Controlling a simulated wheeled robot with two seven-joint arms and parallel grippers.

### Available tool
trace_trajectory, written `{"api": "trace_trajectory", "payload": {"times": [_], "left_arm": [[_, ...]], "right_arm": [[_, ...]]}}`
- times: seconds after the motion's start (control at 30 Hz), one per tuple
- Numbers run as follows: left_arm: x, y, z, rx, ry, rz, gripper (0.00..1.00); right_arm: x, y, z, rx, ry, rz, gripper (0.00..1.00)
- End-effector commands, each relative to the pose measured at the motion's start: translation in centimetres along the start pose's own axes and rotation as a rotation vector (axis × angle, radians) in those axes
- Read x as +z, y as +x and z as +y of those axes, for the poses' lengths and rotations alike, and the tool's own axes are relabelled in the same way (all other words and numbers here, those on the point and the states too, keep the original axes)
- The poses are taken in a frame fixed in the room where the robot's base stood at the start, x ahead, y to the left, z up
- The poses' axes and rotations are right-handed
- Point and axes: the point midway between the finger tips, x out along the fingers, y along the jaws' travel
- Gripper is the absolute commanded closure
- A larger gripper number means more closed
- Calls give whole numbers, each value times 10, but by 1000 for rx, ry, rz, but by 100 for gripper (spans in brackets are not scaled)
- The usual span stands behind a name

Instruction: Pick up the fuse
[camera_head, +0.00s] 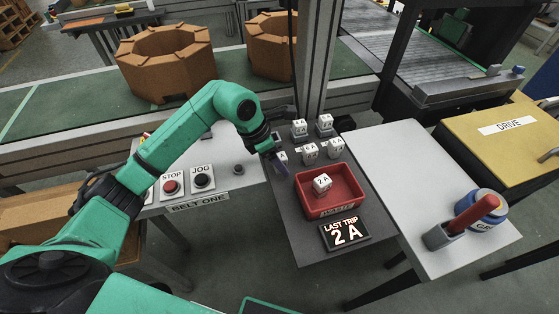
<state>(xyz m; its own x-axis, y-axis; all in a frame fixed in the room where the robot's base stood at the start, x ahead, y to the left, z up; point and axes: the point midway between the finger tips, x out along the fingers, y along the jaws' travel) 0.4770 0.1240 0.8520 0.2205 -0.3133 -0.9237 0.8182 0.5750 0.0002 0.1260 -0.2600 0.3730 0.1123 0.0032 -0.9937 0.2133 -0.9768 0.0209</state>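White fuse blocks with printed ratings stand on the dark grey panel: two at the back (299,126) (325,121) and two in front (310,151) (336,145). Another white block (281,157) shows partly beside my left gripper (272,150). A fuse marked 2 A (322,184) lies in a red tray (342,202). A black sign (344,234) reads "LAST TRIP 2 A". My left gripper is at the left side of the fuse group, pointing down; its finger gap is too small to make out. My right gripper is not in view.
A table with STOP and JOG buttons (202,180) stands left of the panel. A light table (405,165) at right carries a blue round container (482,224) and a red-handled grey tool (460,225). A metal post (318,60) rises behind the fuses.

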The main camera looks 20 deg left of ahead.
Motion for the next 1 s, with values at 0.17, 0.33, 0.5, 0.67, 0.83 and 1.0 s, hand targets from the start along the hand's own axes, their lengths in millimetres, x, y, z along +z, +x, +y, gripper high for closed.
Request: {"api": "trace_trajectory", "payload": {"times": [0.17, 0.33, 0.5, 0.67, 0.83, 1.0], "left_arm": [[0, 7, 0, 1, 0, 0, 28], [0, 7, 0, 1, 0, 0, 62], [0, 6, 0, 1, 0, -1, 100], [0, 6, 0, 1, 0, -1, 100], [3, 0, 1, 3, 1, -2, 100], [16, -31, 2, 7, 3, -5, 100]], "right_arm": [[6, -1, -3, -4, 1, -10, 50], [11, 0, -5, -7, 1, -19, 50], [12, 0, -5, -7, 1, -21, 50], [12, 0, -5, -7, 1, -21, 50], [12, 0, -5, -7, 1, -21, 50], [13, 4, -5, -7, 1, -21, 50]]}}
